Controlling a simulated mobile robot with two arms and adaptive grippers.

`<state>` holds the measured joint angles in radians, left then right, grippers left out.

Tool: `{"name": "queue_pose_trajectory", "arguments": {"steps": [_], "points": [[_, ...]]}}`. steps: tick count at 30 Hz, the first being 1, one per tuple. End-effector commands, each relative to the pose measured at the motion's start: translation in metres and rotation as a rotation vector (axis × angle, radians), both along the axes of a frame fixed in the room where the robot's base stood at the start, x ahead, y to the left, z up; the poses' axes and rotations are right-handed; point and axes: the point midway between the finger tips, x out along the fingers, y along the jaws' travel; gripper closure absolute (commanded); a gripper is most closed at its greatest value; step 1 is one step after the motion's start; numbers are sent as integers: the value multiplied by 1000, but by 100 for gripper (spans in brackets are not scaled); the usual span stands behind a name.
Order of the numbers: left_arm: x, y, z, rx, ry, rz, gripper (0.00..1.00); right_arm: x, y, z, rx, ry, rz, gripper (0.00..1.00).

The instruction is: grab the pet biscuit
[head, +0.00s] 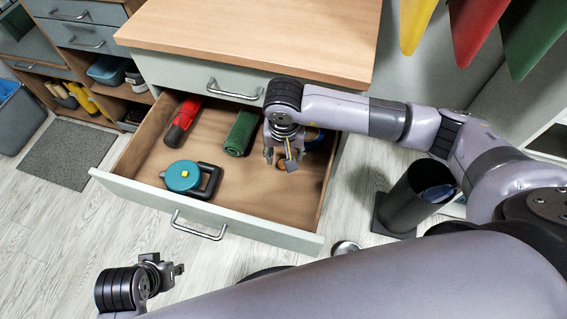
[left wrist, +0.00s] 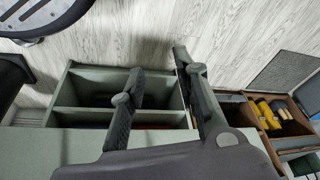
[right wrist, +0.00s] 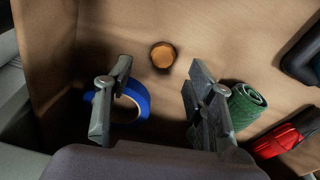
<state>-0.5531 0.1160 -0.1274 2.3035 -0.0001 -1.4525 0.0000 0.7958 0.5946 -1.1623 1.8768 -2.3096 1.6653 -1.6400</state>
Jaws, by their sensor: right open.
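The pet biscuit appears to be the small round orange-brown disc (right wrist: 163,56) lying flat on the drawer floor in the right wrist view. My right gripper (right wrist: 155,88) is open and empty, its fingers on either side of the line toward the disc and apart from it. In the head view my right gripper (head: 284,156) hangs over the right part of the open drawer (head: 240,195), and I cannot make out the disc there. My left gripper (head: 178,269) is low in front of the drawer. Its fingers stand apart and empty in the left wrist view (left wrist: 160,78).
Blue tape (right wrist: 135,102) and a rolled green cloth (right wrist: 246,105) lie near my right fingers. The drawer also holds a red tool (head: 183,120) and a teal tape measure (head: 183,176). A dark bin (head: 408,203) stands right of the drawer.

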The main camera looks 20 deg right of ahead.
Motion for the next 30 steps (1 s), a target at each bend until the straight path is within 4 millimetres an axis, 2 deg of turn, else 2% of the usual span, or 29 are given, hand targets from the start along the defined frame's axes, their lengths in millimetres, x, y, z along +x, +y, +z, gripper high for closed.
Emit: {"name": "queue_pose_trajectory", "arguments": {"steps": [3, 7, 10, 17, 30], "points": [[-2, 1, 11, -1, -10, 0, 71, 2, 3, -21, 1, 5, -1, 50], [-6, 1, 24, -1, -15, 1, 71, 5, 2, -38, 0, 3, -2, 50], [-8, 2, 29, 0, -16, 1, 71, 6, 1, -44, -1, 1, 0, 50], [-8, 2, 30, 0, -16, 2, 71, 6, 1, -44, 0, 0, 0, 50], [-8, 2, 30, 0, -16, 2, 71, 6, 1, -44, 0, 0, 0, 79]]}}
